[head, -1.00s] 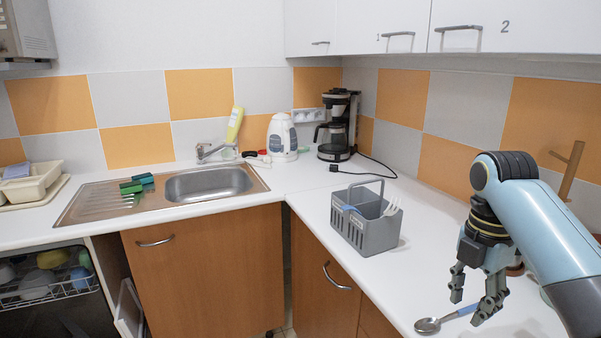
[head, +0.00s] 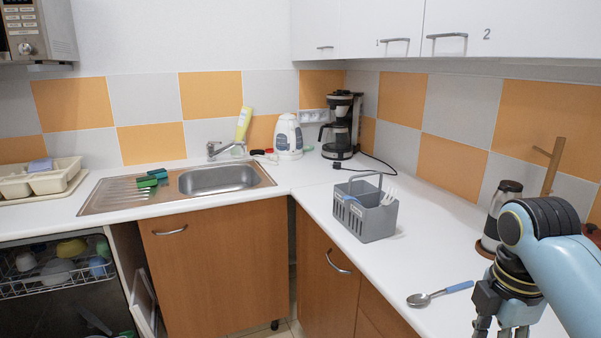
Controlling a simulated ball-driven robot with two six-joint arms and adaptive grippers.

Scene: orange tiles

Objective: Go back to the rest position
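My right gripper (head: 499,330) is at the lower right of the head view, at the end of my light blue arm. Its fingers point down, and their tips are cut off by the bottom edge of the picture. A spoon with a blue handle (head: 440,294) lies on the white counter to the left of the gripper, apart from it. I see nothing held between the visible parts of the fingers. My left gripper is not in view.
A grey cutlery basket (head: 372,222) stands on the right counter (head: 425,245). A glass press (head: 497,213) and a wooden stand (head: 551,168) are behind my arm. The coffee maker (head: 340,127), kettle (head: 288,136) and sink (head: 215,179) are further back. A dishwasher rack (head: 55,275) shows at lower left.

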